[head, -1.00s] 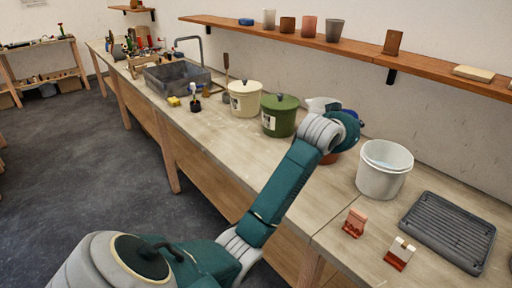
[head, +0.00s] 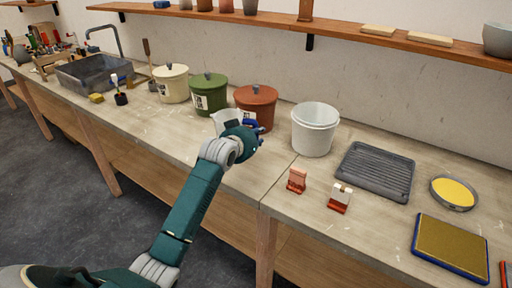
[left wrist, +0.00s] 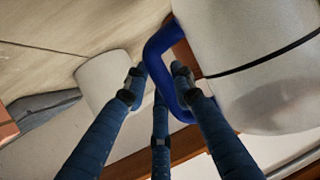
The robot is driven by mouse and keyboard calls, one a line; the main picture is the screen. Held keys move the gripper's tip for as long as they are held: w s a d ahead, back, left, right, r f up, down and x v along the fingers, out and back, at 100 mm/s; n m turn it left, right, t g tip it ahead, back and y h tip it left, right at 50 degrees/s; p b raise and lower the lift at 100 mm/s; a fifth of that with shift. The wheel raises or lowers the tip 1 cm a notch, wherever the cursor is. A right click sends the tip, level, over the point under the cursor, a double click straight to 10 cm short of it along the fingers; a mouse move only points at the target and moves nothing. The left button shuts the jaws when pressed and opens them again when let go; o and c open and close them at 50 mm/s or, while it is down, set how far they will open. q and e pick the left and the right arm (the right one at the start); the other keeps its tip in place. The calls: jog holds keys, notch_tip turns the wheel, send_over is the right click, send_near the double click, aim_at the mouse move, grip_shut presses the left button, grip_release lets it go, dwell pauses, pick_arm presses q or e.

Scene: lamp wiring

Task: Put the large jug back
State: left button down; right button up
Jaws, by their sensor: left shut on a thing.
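The large jug is white with a blue handle. In the head view its body (head: 226,122) shows just left of my left gripper (head: 252,137), in front of the green and brown pots. In the left wrist view the jug (left wrist: 265,60) fills the upper right, with a dark line around it. My left gripper (left wrist: 160,84) is shut on its blue handle (left wrist: 160,48). My gripper and arm hide part of the jug in the head view. I cannot tell whether its base touches the bench. My right gripper is not in view.
Cream (head: 171,84), green (head: 209,95) and brown (head: 256,106) lidded pots stand along the bench. A white bucket (head: 313,132), a ridged grey tray (head: 375,171) and two small stands are to the right. A shelf (head: 270,20) runs above. The bench front has bare room.

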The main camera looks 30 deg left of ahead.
pick_arm(q)
jog(key=shift+f, duration=2.55)
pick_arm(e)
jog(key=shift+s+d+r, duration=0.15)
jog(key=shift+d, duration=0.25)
pick_arm(q)
jog(key=shift+f, duration=0.15)
jog(key=c, duration=1.5)
grip_release()
jog(key=shift+o, duration=0.2)
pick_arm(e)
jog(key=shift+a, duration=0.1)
